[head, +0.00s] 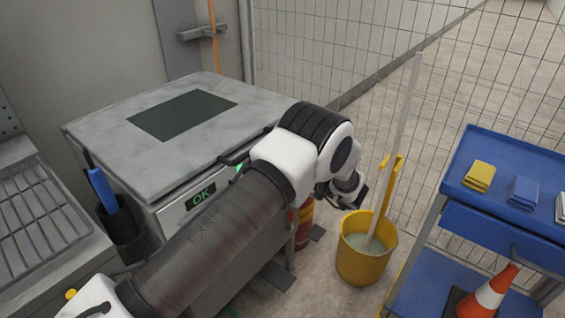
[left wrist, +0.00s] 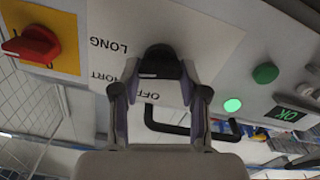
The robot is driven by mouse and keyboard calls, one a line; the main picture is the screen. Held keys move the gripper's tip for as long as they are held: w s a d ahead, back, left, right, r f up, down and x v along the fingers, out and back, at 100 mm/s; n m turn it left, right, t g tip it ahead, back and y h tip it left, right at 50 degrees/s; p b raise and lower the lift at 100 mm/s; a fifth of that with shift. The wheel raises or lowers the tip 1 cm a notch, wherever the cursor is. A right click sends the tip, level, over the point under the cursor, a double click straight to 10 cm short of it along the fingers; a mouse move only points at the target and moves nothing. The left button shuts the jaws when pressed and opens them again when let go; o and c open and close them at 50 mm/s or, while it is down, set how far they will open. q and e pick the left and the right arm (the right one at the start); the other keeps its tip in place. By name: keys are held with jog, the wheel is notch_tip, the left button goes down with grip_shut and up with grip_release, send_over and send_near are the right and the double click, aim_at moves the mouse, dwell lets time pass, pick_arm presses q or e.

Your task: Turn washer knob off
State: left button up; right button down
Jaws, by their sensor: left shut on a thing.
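The washer (head: 140,172) is a grey box-shaped machine with a lit "OK" display (head: 201,198) on its front. In the left wrist view, the black washer knob (left wrist: 160,62) sits on a white label plate (left wrist: 105,32) marked LONG, SHORT and OFF, seen upside down. My left gripper (left wrist: 160,78) is shut on this knob, with one finger on each side. Which word the knob points at cannot be told. In the head view my left arm covers the knob and this part of the front. My right gripper is in neither view.
A red knob on a yellow plate (left wrist: 38,42), green buttons (left wrist: 265,73) and a black handle (left wrist: 190,131) are near the knob. A yellow bucket (head: 362,262) with a mop and a blue cart (head: 520,148) stand at the right. Some floor between is clear.

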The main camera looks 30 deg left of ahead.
pick_arm(q)
jog(key=shift+s+f+n+b, duration=0.1)
jog(key=shift+f+n+b, duration=0.05)
jog(key=shift+n+b, duration=3.05)
jog(key=shift+s+f+n+b, duration=0.15)
jog(key=shift+n+b, duration=1.9)
jog(key=shift+n, duration=2.25)
jog(key=o, duration=1.1)
jog(key=shift+o, duration=0.2)
